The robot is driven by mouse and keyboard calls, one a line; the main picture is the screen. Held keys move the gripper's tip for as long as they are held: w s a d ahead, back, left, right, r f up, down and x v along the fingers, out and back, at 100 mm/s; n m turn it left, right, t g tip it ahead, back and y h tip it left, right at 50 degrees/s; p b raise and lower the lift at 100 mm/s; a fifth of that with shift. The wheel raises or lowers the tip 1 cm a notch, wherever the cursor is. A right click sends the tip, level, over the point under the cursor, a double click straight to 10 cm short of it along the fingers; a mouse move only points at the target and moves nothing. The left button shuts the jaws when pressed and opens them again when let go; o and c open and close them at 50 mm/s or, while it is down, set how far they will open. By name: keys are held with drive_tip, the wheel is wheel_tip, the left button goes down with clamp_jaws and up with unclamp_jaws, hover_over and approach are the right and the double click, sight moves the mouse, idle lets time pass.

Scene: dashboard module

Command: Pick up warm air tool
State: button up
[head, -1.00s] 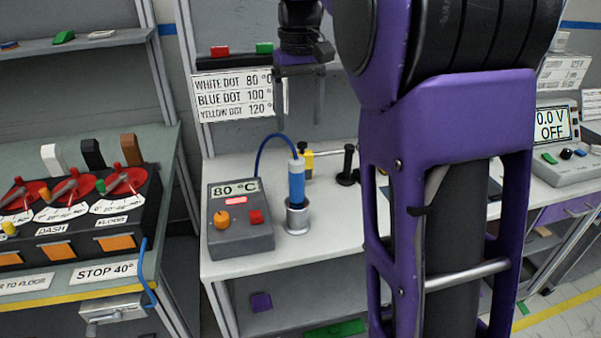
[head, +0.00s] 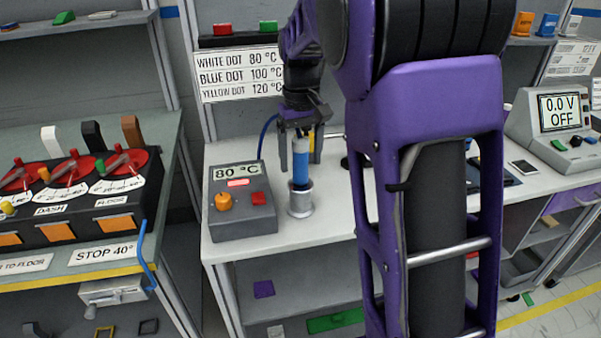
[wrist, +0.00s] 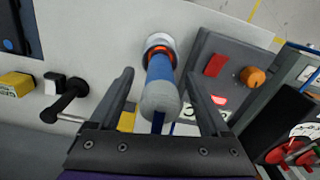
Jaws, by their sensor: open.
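The warm air tool (head: 301,164) is a blue cylinder with a light grey top. It stands upright in a round metal holder (head: 300,202) on the white bench. A dark blue hose runs from it toward the grey control box. My gripper (head: 301,156) is above and around the tool's upper part, pointing down. In the wrist view the tool (wrist: 161,85) lies between the two open fingers of my gripper (wrist: 162,80), with its top toward the palm. Gaps show on both sides, so the fingers look apart from it.
The grey control box (head: 240,205) reads 80 °C and stands just left of the tool. A sign (head: 240,75) behind lists dot temperatures. In the wrist view a black handle-like part (wrist: 66,100) and a yellow block (wrist: 17,84) are left of my gripper. The bench front is clear.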

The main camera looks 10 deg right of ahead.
sight(300, 176)
drive_tip(key=shift+w+f, duration=0.1)
drive_tip(key=shift+f, duration=1.35)
clamp_jaws()
